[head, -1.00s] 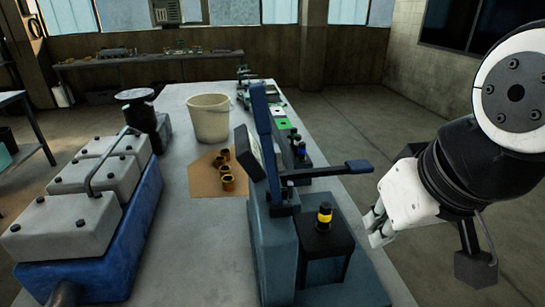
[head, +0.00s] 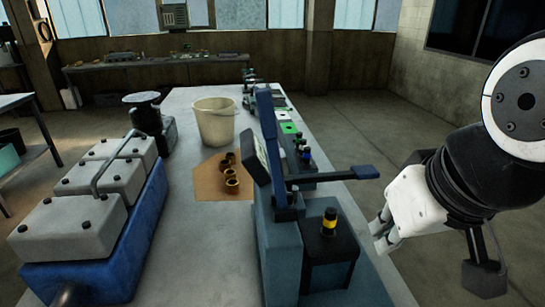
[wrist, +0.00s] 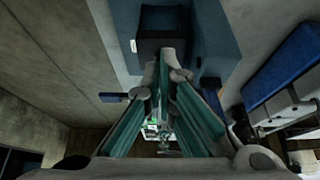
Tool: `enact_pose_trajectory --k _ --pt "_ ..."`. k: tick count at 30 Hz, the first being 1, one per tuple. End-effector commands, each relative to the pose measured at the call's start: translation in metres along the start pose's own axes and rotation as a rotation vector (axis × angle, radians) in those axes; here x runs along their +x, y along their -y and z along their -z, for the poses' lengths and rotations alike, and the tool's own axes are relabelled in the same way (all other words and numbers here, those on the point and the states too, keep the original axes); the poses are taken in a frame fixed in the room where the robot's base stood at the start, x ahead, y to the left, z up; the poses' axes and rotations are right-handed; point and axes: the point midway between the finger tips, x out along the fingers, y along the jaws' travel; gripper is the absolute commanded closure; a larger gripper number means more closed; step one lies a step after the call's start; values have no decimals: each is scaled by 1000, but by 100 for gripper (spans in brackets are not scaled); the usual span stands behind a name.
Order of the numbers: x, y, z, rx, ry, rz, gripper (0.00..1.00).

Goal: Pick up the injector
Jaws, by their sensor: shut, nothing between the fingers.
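A small black cylinder with a yellow band (head: 329,222) stands upright on a black box (head: 326,249) at the bench's near right side; it may be the injector, but I cannot be sure. Several small dark and blue-topped parts (head: 304,148) stand in a row farther back, too small to identify. My gripper (head: 380,232) is to the right of the black box, apart from it and beyond the bench edge. Its fingers are shut and empty. In the wrist view the finger tips (wrist: 165,62) come together below the dark box (wrist: 162,22); the banded cylinder is not clearly visible there.
A blue test stand (head: 275,235) with a lever (head: 340,175) rises left of the black box. A white bucket (head: 214,122), brown rings (head: 231,178) on cardboard and a blue engine block (head: 125,245) stand on the bench (head: 195,240). Floor is clear at right.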

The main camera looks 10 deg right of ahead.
Motion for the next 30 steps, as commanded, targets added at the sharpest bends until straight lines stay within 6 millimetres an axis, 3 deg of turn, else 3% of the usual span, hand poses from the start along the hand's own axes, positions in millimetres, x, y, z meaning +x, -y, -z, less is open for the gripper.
enact_pose_trajectory --k 14,19,20,30 --pt "0 0 0 0 0 0 100" --pt "-2 0 5 39 14 4 64" --pt "-2 0 8 62 23 7 57" --pt "3 3 73 634 205 -22 57"
